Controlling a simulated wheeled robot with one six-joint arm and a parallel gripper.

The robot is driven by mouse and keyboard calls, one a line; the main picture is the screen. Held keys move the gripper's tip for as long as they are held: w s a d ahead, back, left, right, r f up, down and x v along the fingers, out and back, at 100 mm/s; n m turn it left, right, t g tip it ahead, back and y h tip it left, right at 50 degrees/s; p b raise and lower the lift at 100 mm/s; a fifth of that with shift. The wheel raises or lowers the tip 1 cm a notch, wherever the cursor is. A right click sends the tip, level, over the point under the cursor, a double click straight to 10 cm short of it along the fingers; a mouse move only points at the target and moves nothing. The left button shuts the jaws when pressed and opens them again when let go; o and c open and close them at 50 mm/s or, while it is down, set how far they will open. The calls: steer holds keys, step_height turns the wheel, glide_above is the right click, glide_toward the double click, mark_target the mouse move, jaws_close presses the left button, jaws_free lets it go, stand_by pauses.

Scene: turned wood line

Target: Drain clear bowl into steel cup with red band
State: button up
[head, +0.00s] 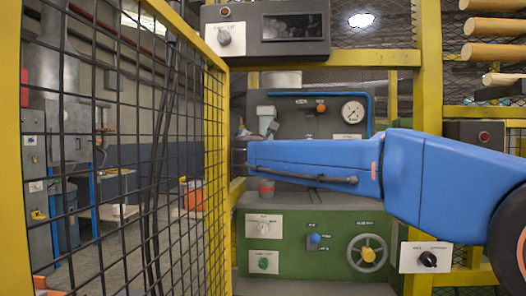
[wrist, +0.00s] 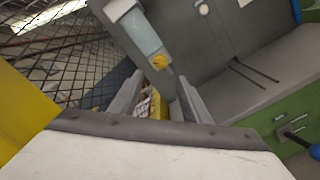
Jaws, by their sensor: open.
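The clear bowl (wrist: 140,34) hangs under a pale grey housing in the wrist view, with a yellow drain knob (wrist: 159,62) at its lower end. In the head view the bowl (head: 266,124) shows above my blue arm. My gripper (wrist: 161,84) is open and empty, its two fingers on either side of the knob's line and apparently short of it. The steel cup with red band (head: 266,187) stands on the ledge in the head view, below my arm, which hides its top. I cannot see the cup in the wrist view.
A yellow-framed mesh guard (head: 130,150) stands close on the left. A pressure gauge (head: 353,111) and an orange knob (head: 321,107) sit on the grey back panel. A green panel (head: 340,250) with a handwheel (head: 367,254) is below the ledge.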

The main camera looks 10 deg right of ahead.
steer(key=v, duration=0.7)
